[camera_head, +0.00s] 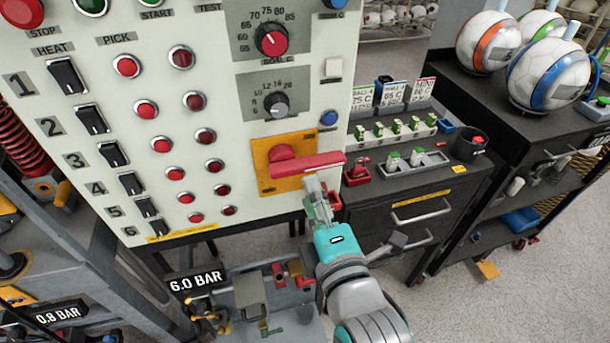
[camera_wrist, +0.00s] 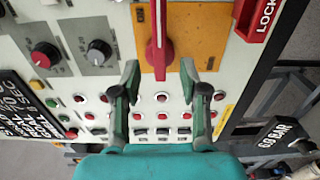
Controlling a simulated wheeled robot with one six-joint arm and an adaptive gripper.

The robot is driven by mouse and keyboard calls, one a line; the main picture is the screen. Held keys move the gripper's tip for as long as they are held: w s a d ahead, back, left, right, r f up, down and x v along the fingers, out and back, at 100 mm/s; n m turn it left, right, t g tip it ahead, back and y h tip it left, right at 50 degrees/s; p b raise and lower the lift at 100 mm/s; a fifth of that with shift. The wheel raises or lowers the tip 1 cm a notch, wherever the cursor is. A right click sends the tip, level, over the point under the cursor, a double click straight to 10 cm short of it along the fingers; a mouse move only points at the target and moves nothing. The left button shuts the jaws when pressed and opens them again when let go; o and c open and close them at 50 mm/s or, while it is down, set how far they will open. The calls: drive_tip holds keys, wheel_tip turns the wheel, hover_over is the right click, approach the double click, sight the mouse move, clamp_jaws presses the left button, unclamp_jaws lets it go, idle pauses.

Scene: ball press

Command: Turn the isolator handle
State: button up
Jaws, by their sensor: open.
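The isolator handle (camera_head: 305,166) is a red lever on an orange plate (camera_head: 268,184) at the lower right of the panel. In the head view it lies about level, with its free end to the right past the plate's edge. My gripper (camera_head: 314,185) is just below the lever in that view, partly overlapped by it. In the wrist view the handle (camera_wrist: 160,35) runs up the picture, and its lower end shows between my two fingertips (camera_wrist: 159,66). The fingers are spread apart, with visible gaps on both sides of the handle.
The panel carries several black switches (camera_head: 92,119) and red buttons, with two knobs (camera_head: 271,40) above the plate. A red LOCK box (camera_wrist: 264,15) is close to the right in the wrist view. A black cabinet (camera_head: 420,190) with small trays stands right of the panel.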

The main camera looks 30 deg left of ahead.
drive_tip(key=shift+v, duration=2)
